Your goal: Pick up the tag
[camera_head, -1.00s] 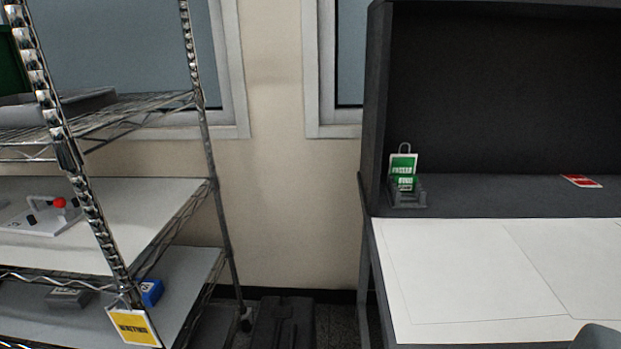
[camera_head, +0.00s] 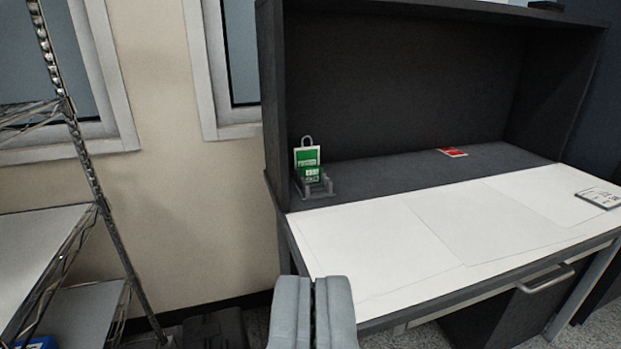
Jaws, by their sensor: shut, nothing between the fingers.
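A green tag (camera_head: 307,160) with white lettering and a loop at its top stands upright in a small grey holder (camera_head: 318,190) at the left end of the desk's dark raised ledge. A red and white tag or card (camera_head: 452,152) lies flat farther right on the same ledge. My gripper (camera_head: 313,283) shows at the bottom of the view, its two grey fingers together with nothing between them. It appears in front of the desk's left front corner, apart from both tags.
The desk (camera_head: 370,260) has white sheets on top and a dark hutch (camera_head: 400,85) behind. A wire shelf rack (camera_head: 85,170) stands at left, with a blue item (camera_head: 40,343) low on it. A black case (camera_head: 215,328) sits on the floor between them.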

